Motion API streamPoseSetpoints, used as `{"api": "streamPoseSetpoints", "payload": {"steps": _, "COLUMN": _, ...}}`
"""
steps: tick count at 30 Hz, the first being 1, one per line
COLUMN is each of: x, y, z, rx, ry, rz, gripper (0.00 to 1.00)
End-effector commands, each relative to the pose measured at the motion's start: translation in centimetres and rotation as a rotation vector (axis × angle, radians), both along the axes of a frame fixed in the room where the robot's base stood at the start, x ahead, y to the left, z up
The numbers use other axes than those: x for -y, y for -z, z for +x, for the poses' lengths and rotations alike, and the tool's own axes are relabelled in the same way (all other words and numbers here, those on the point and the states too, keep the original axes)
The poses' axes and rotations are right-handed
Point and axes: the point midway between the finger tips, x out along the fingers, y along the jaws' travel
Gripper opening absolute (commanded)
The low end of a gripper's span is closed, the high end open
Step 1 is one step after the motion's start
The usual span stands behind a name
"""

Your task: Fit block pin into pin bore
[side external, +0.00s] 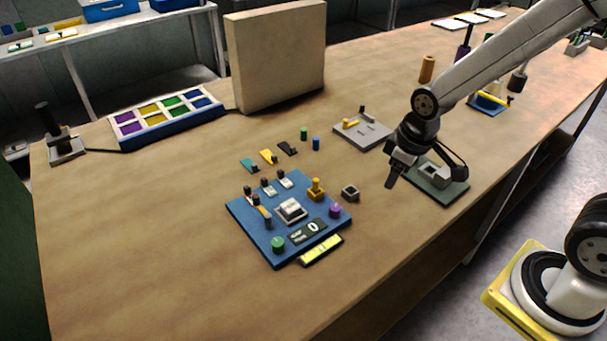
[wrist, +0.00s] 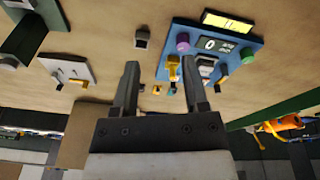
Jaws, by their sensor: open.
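My gripper (side external: 392,181) is open and empty above the table, right of the blue board (side external: 250,222). In the wrist view its two fingers (wrist: 160,68) stand apart with nothing between the tips. A yellow pin-like part (side external: 316,188) stands upright at the board's back right corner; it also shows in the wrist view (wrist: 173,66). A grey block with a pale top (side external: 291,208) sits mid-board. Another yellow piece (side external: 350,123) lies on a grey plate (side external: 376,138). I cannot tell which part is the block pin, and no pin bore can be made out clearly.
A small dark square piece (side external: 350,192) lies between board and gripper. A green plate with a grey block (side external: 450,190) is right of the gripper. Small green and blue cylinders (side external: 316,143) and wedge pieces (side external: 268,157) lie behind the board. The front left table is clear.

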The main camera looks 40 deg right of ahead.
Motion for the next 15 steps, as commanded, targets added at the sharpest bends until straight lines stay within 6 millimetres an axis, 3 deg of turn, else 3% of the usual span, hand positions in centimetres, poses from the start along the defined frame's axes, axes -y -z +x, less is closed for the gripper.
{"api": "streamPoseSetpoints", "payload": {"steps": 6, "x": 0.6, "y": 0.5, "z": -3.4, "rx": 0.031, "ry": 0.246, "rz": 0.048, "gripper": 0.57}}
{"api": "streamPoseSetpoints", "payload": {"steps": 15, "x": 0.8, "y": 0.8, "z": -4.4, "rx": 0.040, "ry": 0.325, "rz": 0.065, "gripper": 0.57}}
